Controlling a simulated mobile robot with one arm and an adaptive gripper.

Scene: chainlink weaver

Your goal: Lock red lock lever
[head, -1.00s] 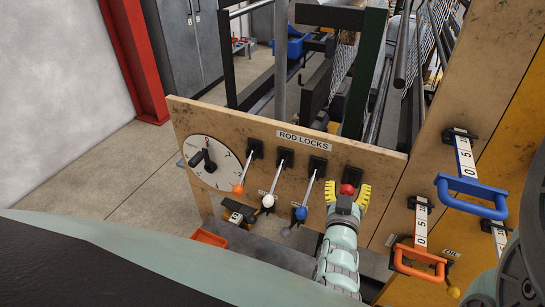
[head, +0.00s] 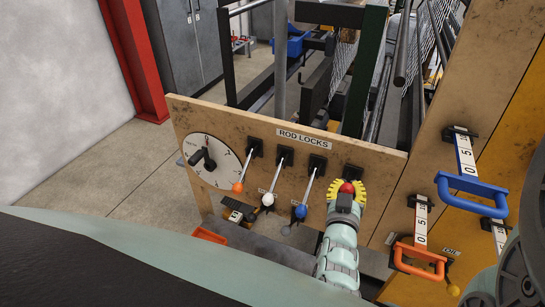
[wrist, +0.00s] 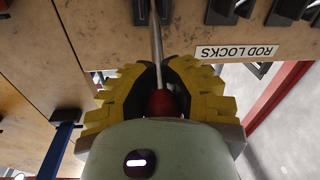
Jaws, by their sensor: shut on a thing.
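The red lock lever's ball knob (head: 346,188) is the rightmost on the ROD LOCKS panel (head: 220,125). My gripper (head: 347,187) is closed around the red knob, its yellow fingers on either side. In the wrist view the red knob (wrist: 164,103) sits between the yellow fingers (wrist: 163,90), with its metal rod running up to a black slot mount. The orange (head: 238,188), white (head: 268,200) and blue (head: 300,212) knobs hang down on their rods to the left. In the head view the red lever's rod is mostly hidden behind my gripper.
A round white dial (head: 208,163) with a black pointer is at the panel's left. Blue (head: 472,195) and orange (head: 420,262) handles stick out at the right, near my gripper. An orange bin (head: 208,236) lies below the panel. Clear floor lies to the left.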

